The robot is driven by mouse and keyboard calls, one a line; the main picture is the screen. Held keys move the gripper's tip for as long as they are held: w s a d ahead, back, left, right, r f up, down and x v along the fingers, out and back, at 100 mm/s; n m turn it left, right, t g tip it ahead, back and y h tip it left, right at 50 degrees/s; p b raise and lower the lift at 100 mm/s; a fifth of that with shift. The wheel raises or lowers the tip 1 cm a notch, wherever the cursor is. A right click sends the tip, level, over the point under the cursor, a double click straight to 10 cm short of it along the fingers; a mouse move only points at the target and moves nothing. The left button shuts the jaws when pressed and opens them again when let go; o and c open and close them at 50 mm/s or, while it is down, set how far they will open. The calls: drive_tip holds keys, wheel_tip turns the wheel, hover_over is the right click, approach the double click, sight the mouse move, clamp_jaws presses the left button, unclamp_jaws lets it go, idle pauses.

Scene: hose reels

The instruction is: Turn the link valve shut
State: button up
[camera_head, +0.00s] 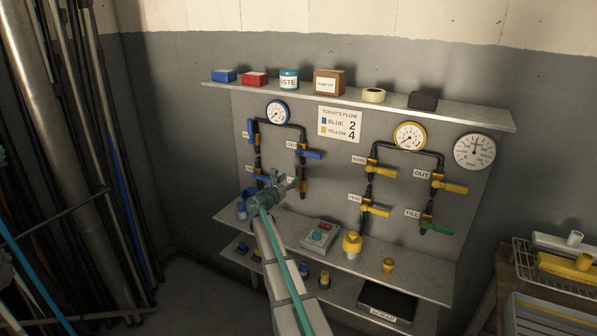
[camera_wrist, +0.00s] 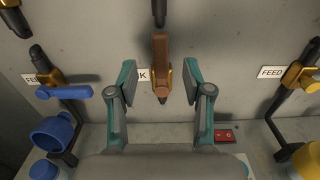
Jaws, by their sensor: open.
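The link valve's orange-brown handle (camera_wrist: 161,55) stands upright in the middle of the wrist view, in line with the dark pipe, with a brass fitting beside it. A label ending in K is partly hidden by my left finger. My gripper (camera_wrist: 160,82) is open, with one teal finger on each side of the handle's lower part. Gaps show on both sides, and I cannot tell whether the fingertips reach its depth. In the head view the handle (camera_head: 304,185) shows on the blue-gauge pipes, just right of my gripper (camera_head: 283,186).
A horizontal blue FEED handle (camera_wrist: 64,92) is to the left, above a blue cup (camera_wrist: 52,132). The yellow-side FEED valve (camera_wrist: 302,75) is to the right. The shelf below holds a red switch (camera_wrist: 224,135). A blue OUT handle (camera_head: 312,154) sits above the link valve.

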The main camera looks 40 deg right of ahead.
sight(297, 172)
drive_tip(key=p+x, duration=0.2)
drive_tip(key=x, duration=0.7)
drive_tip(key=shift+p, duration=0.4)
drive_tip(key=shift+a, duration=0.1)
clamp_jaws()
